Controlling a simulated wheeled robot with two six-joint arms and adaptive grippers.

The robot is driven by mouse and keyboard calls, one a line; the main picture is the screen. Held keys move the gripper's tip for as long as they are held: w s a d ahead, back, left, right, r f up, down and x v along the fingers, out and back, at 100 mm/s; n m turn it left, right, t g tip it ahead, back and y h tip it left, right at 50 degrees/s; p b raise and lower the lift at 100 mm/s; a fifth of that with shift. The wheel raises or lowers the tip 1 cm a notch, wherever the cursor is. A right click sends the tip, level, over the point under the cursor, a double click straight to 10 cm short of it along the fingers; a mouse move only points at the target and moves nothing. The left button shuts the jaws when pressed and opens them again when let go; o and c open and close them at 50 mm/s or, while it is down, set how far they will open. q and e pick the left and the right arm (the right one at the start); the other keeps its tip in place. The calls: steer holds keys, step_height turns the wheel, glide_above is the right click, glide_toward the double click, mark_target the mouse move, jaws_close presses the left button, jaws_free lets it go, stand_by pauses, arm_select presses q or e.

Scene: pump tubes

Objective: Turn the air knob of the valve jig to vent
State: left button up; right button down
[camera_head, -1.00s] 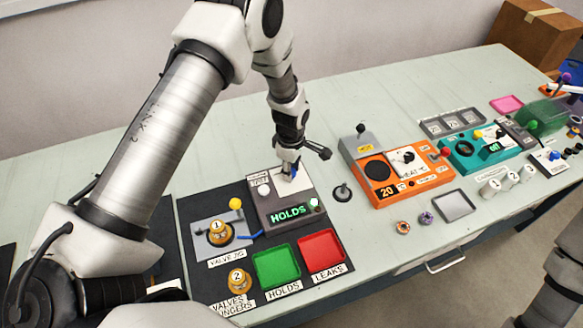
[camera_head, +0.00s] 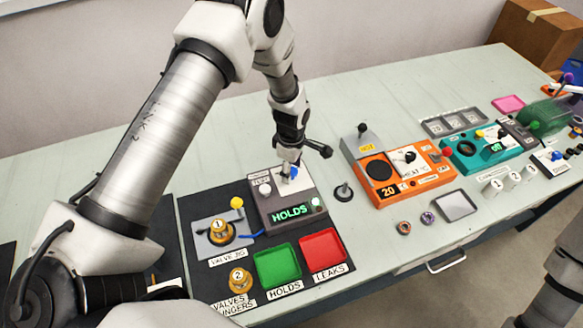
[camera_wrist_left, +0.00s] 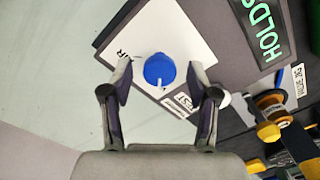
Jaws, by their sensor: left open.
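The blue air knob (camera_wrist_left: 160,69) sits on a white plate (camera_wrist_left: 195,40) of the grey tester box (camera_head: 278,208), whose green display reads HOLDS. Its white pointer mark points down in the left wrist view, near a partly legible label. My left gripper (camera_wrist_left: 161,93) is open, its fingers on either side of the knob with gaps visible. In the head view, the left gripper (camera_head: 288,172) is over the box's back part and partly hides the knob. The valve jig (camera_head: 205,240) holds brass valve 1 (camera_head: 220,232). My right gripper is out of view.
A yellow ball-topped lever (camera_head: 237,202) stands by the jig. Valve 2 (camera_head: 239,278), a green tray (camera_head: 277,265) and a red tray (camera_head: 322,248) are in front.

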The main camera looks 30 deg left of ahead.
arm_select(q)
step_height(320, 180, up, 12)
stand_by(0.3)
steer(key=shift+f, duration=0.1)
stand_by(0.3)
